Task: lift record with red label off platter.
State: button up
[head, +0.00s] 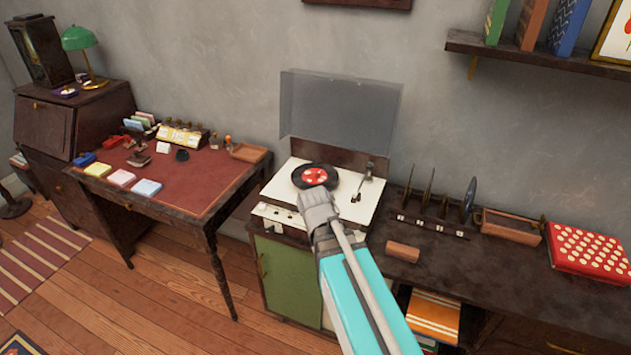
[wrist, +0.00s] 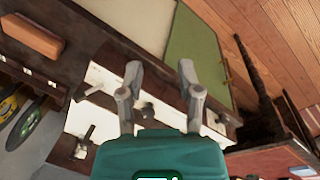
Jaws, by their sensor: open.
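The black record with the red label (head: 314,174) lies flat on the white record player (head: 278,187), on its platter, in the head view. My gripper (head: 317,197) is in front of the record in that view and covers part of its near edge; I cannot tell the height between them. In the wrist view my gripper (wrist: 160,72) has its two fingers apart with nothing between them. The record player's white deck (wrist: 82,120) shows there at the left, and the record cannot be made out. The tonearm (head: 358,189) is at the right of the record.
The clear lid (head: 340,108) stands open behind the player. On the dark cabinet to the right are a record rack (head: 430,222), a brown block (head: 403,251), a wooden tray (head: 510,226) and a red dotted box (head: 588,252). A desk (head: 200,190) stands left.

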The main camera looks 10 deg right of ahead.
jog(key=w+a+f+h+b, duration=0.1)
jog(key=w+h+b, duration=0.2)
jog(key=w, duration=0.2)
jog(key=w+a+f+n+t+h+b, duration=0.1)
jog(key=w+h+b, duration=0.1)
jog(key=w+b, duration=0.2)
jog(key=w+a+f+n+t+h+b, duration=0.1)
jog(key=w+f+h+b, duration=0.1)
jog(key=w, duration=0.3)
jog(key=shift+w+h+b, duration=0.3)
jog(key=shift+h+b, duration=0.4)
jog(key=shift+h, duration=0.1)
jog(key=w+a+h+b, duration=0.1)
jog(key=w+a+t+h+b, duration=0.1)
jog(key=w+a+b, duration=0.1)
jog(key=w+a+r+n+t+h+b, duration=0.1)
jog(key=w+a, duration=0.1)
jog(key=shift+w+a, duration=0.1)
jog(key=w+a+r+t+h+b, duration=0.2)
jog(key=w+a+h+b, duration=0.1)
jog(key=a, duration=0.3)
jog(key=shift+a+r, duration=0.3)
jog(key=shift+w+d, duration=0.1)
jog(key=shift+n, duration=0.3)
jog(key=shift+x, duration=4.25)
jog(key=shift+d+r, duration=0.1)
